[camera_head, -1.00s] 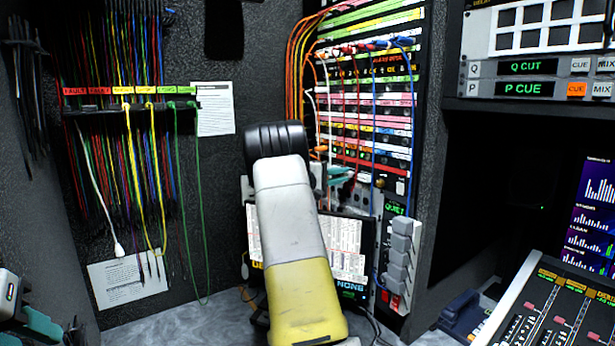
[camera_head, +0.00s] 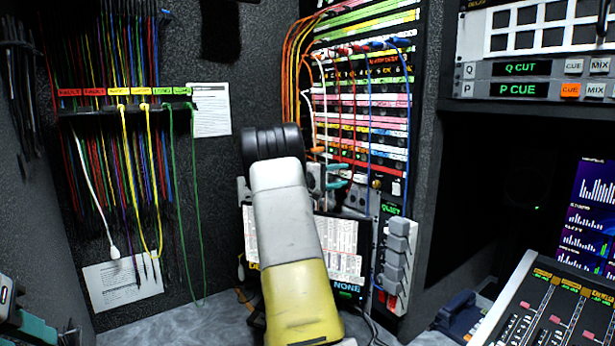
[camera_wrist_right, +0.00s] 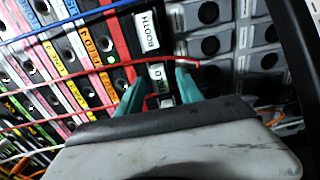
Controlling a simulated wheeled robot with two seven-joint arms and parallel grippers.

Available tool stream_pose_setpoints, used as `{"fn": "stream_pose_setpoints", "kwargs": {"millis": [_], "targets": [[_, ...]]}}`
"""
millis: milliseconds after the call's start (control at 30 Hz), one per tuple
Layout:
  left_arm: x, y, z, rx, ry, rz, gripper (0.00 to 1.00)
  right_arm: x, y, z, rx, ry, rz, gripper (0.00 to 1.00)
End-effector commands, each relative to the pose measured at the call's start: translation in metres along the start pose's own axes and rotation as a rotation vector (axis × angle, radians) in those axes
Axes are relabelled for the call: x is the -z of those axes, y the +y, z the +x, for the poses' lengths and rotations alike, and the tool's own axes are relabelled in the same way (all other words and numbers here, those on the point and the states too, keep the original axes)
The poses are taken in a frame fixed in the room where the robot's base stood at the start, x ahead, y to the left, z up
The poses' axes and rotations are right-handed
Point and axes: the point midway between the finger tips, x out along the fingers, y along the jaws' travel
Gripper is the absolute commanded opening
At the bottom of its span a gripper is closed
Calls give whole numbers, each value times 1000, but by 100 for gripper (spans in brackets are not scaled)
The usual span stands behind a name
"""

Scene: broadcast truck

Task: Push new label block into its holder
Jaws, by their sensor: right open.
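My right gripper (camera_head: 342,178) is at the lower part of the colourful patch rack (camera_head: 362,110), with its teal fingers apart. In the right wrist view, the open fingers (camera_wrist_right: 158,82) point at the rack face. A white label reading BOOTH (camera_wrist_right: 150,32) sits on a dark strip just beyond them. A smaller white label block (camera_wrist_right: 157,72) shows between the fingertips, and I cannot tell how deep it sits in its holder. A red cord passes close to the fingertips. At the lower left of the head view, only part of my left gripper (camera_head: 35,326) shows.
Red, blue and orange patch cords (camera_head: 300,75) hang across the rack. Grey blocks (camera_head: 400,250) stand at its lower right. A screen (camera_head: 348,245) is behind my right arm. Cables (camera_head: 125,150) hang on the left wall. A mixing console (camera_head: 550,310) is at lower right.

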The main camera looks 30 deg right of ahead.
Motion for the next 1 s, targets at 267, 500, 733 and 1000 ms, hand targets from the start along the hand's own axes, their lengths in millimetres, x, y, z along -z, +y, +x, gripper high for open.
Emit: {"fn": "stream_pose_setpoints", "kwargs": {"millis": [267,500,733,1000], "targets": [[0,0,0,0,0,0,36,1,0,-44,1,3,-1,43],[0,0,0,0,0,0,36,0,0,-72,0,1,0,43],[0,0,0,0,0,0,36,0,0,-75,0,0,0,43],[0,0,0,0,0,0,36,0,0,-75,0,0,0,43]]}}
